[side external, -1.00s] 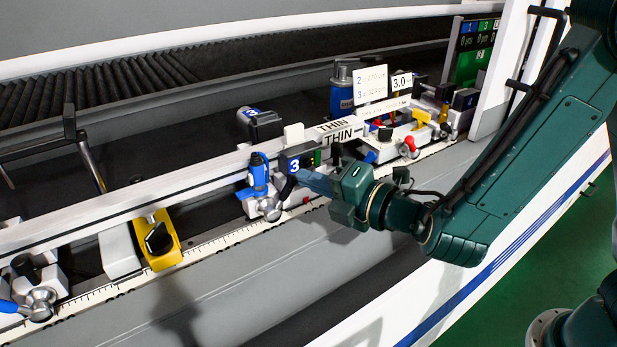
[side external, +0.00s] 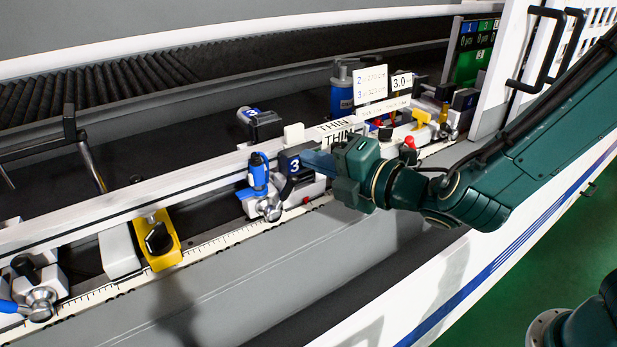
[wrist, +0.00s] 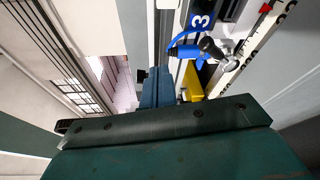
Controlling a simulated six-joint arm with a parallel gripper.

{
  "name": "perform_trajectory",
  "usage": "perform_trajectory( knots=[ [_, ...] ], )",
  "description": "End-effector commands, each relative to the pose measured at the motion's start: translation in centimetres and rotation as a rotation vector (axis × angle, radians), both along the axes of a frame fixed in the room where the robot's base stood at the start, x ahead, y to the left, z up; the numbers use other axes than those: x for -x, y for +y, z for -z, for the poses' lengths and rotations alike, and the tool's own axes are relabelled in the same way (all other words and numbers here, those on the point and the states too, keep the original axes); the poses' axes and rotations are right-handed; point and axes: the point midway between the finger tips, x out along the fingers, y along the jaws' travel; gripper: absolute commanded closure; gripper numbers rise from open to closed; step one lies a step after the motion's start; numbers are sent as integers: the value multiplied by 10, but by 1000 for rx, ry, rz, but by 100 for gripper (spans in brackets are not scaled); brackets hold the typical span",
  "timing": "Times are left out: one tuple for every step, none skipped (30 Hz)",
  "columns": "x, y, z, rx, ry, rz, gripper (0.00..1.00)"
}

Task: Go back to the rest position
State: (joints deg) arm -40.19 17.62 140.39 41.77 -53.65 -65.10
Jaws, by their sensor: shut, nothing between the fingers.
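My gripper (side external: 318,160) is shut and empty, its blue fingers pointing left in the side view. It is just right of the dark block marked 3 (side external: 294,164), in front of the long white profile. I cannot tell whether the fingertips touch that block. In the wrist view, my shut blue fingers (wrist: 157,85) point up the picture, with the block marked 3 (wrist: 201,20) above and to the right. The blue-handled clamp (side external: 259,174) stands left of the block, and its blue lever also shows in the wrist view (wrist: 187,50).
A yellow block with a black knob (side external: 160,238) sits on the ruled rail to the left. White THIN labels (side external: 341,132), a blue bottle (side external: 341,95) and a red knob (side external: 409,142) are behind or right of my gripper. The grey front surface (side external: 270,270) is clear.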

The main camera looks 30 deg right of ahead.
Motion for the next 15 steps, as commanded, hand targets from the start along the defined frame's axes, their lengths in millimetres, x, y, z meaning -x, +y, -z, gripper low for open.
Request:
perform_trajectory(
  knots=[
    [-1, -7, -3, -26, 14, 24, 100],
    [-2, -13, -4, -42, 27, 42, 100],
    [-3, -20, -6, -70, 46, 67, 100],
    [-3, -26, -7, -94, 63, 89, 100],
    [-4, -33, -9, -120, 82, 114, 100],
    [-4, -43, -11, -158, 108, 149, 100],
    [-4, -51, -12, -191, 129, 175, 100],
    [-3, -60, -13, -223, 151, 205, 100],
    [-2, -70, -15, -270, 183, 244, 100],
    [0, -79, -16, -306, 205, 275, 100],
    [2, -87, -17, -344, 230, 304, 100],
    [5, -98, -18, -394, 261, 345, 100],
    [8, -105, -19, -431, 285, 372, 100],
    [11, -112, -20, -467, 305, 402, 100],
    [15, -121, -21, -517, 337, 437, 100]
  ],
)
